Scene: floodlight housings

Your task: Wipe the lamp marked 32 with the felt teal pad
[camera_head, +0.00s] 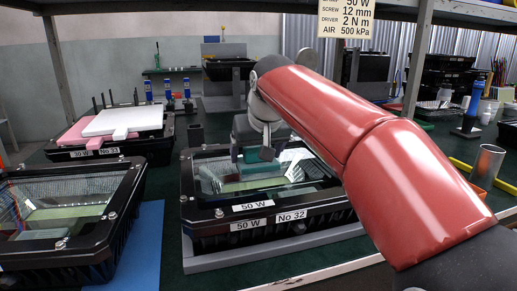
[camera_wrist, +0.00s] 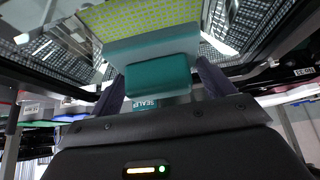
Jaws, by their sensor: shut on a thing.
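The lamp marked No 32 (camera_head: 290,216) is a black floodlight housing with a glass front, lying face up on a grey base in the middle of the head view. My gripper (camera_head: 262,150) is over its glass, fingers pointing down. It is shut on the teal pad (camera_head: 262,164), whose teal handle (camera_wrist: 158,76) sits between the two dark fingers in the wrist view. The pad's paler face lies close to the glass (camera_wrist: 245,75); I cannot tell whether it touches. My red arm hides the right part of the lamp.
Another glass-fronted lamp (camera_head: 60,215) stands at the left on a blue mat (camera_head: 145,250). Behind it, lamp No 33 (camera_head: 110,150) carries pink and white pads (camera_head: 120,121). A metal cylinder (camera_head: 487,165) stands at the right. A sign (camera_head: 345,18) hangs from the shelf above.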

